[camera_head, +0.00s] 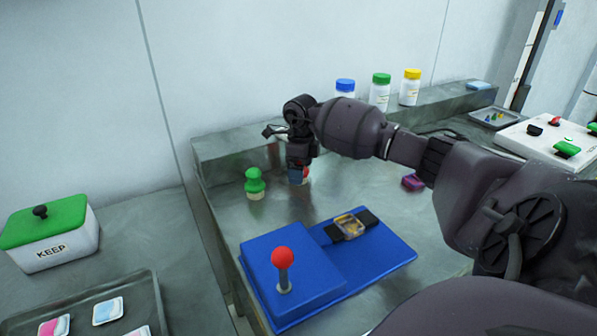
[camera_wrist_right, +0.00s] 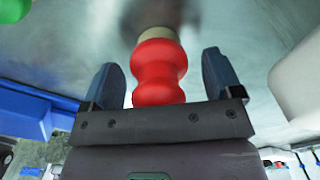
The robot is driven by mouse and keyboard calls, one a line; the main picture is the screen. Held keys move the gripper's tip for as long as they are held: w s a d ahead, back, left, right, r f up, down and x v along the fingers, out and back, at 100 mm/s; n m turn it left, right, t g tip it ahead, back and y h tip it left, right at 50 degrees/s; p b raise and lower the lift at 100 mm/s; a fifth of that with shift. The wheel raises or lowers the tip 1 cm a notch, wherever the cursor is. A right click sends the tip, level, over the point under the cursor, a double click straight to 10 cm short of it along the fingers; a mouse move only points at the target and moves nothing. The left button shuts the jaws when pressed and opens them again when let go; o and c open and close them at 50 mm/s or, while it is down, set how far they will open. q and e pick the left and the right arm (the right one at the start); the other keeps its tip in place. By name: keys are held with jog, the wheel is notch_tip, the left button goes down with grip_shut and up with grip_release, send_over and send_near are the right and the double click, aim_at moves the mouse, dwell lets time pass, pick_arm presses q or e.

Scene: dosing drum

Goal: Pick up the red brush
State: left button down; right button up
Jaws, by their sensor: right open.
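The red brush (camera_wrist_right: 158,75) stands upright on the steel bench, its pale bristle end toward the surface. In the right wrist view its red handle lies between the two fingers of my right gripper (camera_wrist_right: 165,80), with a gap on each side. In the head view my right gripper (camera_head: 299,174) is down over the brush, and only a sliver of the red brush (camera_head: 306,175) shows beside the fingers. My right gripper is open. My left gripper is not in view.
A green brush (camera_head: 255,185) stands just left of the gripper. A blue base (camera_head: 292,262) with a red-ball lever (camera_head: 283,262) is in front. A purple block (camera_head: 413,182) lies to the right. Bottles with blue (camera_head: 345,86), green (camera_head: 381,79) and yellow lids (camera_head: 412,74) stand on the back ledge.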

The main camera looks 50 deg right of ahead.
jog(key=shift+r, duration=0.1)
jog(key=c, duration=1)
jog(key=shift+c, duration=0.2)
notch_tip(320, 180, up, 20)
jog(key=p, duration=0.1)
